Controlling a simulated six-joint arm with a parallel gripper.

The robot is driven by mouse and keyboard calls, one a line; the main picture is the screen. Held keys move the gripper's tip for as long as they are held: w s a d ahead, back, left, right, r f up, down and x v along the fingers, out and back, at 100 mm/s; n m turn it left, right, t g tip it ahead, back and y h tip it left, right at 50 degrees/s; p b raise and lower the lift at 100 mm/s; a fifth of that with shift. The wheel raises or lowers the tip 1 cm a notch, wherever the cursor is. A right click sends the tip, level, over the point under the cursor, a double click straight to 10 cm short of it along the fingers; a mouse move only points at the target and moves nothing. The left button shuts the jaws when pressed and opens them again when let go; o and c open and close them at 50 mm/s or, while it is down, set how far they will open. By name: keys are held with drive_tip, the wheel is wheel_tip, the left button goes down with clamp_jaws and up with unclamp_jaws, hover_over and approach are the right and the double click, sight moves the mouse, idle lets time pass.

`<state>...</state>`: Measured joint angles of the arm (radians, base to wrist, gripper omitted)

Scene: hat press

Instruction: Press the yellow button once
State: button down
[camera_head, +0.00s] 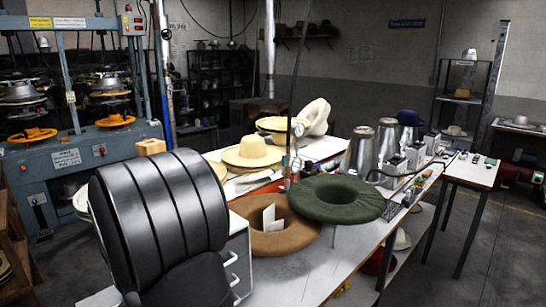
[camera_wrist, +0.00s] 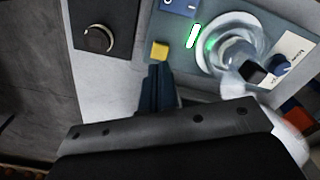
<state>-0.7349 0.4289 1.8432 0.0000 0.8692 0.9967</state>
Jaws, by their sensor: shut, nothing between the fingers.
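The yellow button (camera_wrist: 158,50) is a small square block near the top middle of the wrist view, at the edge of a blue-grey panel (camera_wrist: 185,72). My gripper (camera_wrist: 157,72) is shut and empty. Its dark fingers point up the picture towards the button, with the tips just below it. I cannot tell whether they touch it. The gripper does not show in the head view, and I cannot make out the yellow button there.
In the wrist view, a black knob (camera_wrist: 97,39) is left of the button. A green light (camera_wrist: 193,35), a clear round part (camera_wrist: 232,45) and a blue knob (camera_wrist: 280,65) are right. In the head view, a white worktable (camera_head: 300,265) holds hats and metal cones.

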drive_tip(key=shift+r, duration=2.85)
idle(1.1)
idle(1.4)
